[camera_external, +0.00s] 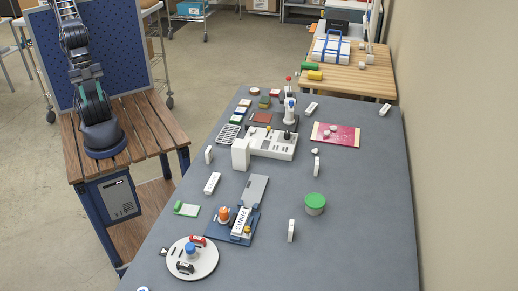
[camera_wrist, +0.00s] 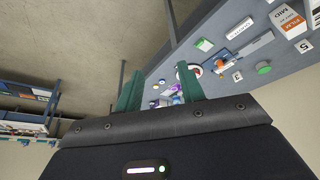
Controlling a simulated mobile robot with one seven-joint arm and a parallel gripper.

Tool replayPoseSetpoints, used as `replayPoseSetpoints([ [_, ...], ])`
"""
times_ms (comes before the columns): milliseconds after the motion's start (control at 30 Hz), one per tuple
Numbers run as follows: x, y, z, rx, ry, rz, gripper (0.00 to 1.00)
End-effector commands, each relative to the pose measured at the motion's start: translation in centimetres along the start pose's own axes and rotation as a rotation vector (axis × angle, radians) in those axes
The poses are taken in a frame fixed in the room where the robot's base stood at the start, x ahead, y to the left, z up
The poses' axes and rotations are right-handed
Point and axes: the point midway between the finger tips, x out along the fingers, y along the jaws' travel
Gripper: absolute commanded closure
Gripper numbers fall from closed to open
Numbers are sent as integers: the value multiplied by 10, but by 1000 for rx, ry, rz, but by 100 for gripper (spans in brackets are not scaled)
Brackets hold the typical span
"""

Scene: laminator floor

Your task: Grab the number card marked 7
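Several small white blocks that look like number cards are on the grey table, including one at the front right (camera_external: 291,230), one at the right (camera_external: 317,166) and one at the left (camera_external: 208,155). Their marks are too small to read in the external view. In the wrist view, two white cards with dark digits show, one near the middle right (camera_wrist: 238,76) and one at the far right (camera_wrist: 304,46). I cannot make out a 7 on either. My gripper (camera_wrist: 160,85) is open, its two green fingers apart with nothing held, away from the cards. It is outside the external view.
The grey table (camera_external: 365,220) holds a white round plate (camera_external: 203,265), a blue tray with a label, a green-lidded tub (camera_external: 315,203), a white machine (camera_external: 270,143) and a red board (camera_external: 336,134). A wooden table (camera_external: 350,80) stands behind. A wall runs along the right.

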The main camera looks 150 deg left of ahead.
Motion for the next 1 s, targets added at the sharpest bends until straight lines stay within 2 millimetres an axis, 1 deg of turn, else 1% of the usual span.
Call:
replayPoseSetpoints([
  [167, 19, -19, -23, -202, -57, 10, 61],
  [300, 37, -42, -42, -400, -102, 18, 61],
  [467, 59, -73, -60, -628, -149, 25, 61],
  [600, 80, -105, -72, -832, -185, 28, 61],
  [767, 106, -146, -80, -1067, -224, 29, 61],
  [933, 134, -194, -82, -1322, -258, 26, 61],
  [1000, 146, -216, -79, -1427, -273, 24, 61],
])
